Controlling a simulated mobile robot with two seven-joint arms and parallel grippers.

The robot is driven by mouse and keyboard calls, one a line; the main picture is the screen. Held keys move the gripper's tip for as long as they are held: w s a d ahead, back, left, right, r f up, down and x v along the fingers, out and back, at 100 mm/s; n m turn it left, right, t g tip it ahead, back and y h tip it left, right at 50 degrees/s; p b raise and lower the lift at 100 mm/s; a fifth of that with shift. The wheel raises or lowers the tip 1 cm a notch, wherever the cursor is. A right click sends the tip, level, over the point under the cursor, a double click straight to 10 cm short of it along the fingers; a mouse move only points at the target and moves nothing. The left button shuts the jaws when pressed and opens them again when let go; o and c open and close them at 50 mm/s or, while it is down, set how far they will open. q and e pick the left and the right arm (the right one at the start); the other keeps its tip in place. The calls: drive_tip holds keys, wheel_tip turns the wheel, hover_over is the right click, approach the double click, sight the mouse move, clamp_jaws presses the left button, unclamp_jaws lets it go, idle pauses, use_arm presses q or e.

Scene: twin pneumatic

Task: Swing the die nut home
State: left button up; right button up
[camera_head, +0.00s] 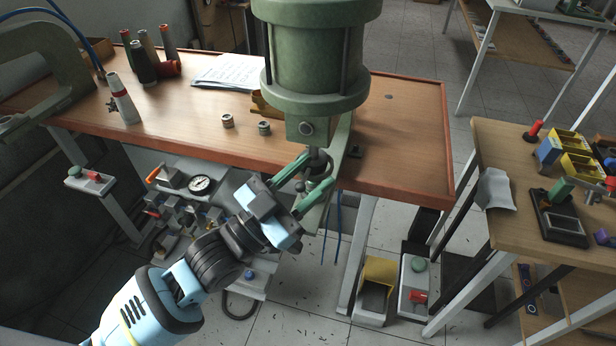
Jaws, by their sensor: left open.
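The green press cylinder (312,60) hangs over the wooden bench. Below its square block (318,130) is a small dark metal die fitting (317,157), which I take to be the die nut. A small ball-ended piece (300,186) shows just below it, between the fingers. My left gripper (322,168) is open, its two green fingers on either side of the fitting, one at its left and one at its lower right. I cannot tell whether either finger touches it. The fingers partly hide the die area. My right gripper is not in view.
The bench (407,140) has a raised red-brown edge. A pressure gauge (201,185) and valves sit below. A side table (510,150) is at right.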

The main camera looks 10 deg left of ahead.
use_arm(q)
drive_tip(key=b+v, duration=0.1)
drive_tip(key=v, duration=0.7)
drive_tip(key=shift+b, duration=0.3)
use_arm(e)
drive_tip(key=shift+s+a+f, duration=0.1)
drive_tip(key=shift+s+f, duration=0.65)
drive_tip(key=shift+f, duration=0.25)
use_arm(q)
drive_tip(key=shift+c, duration=0.3)
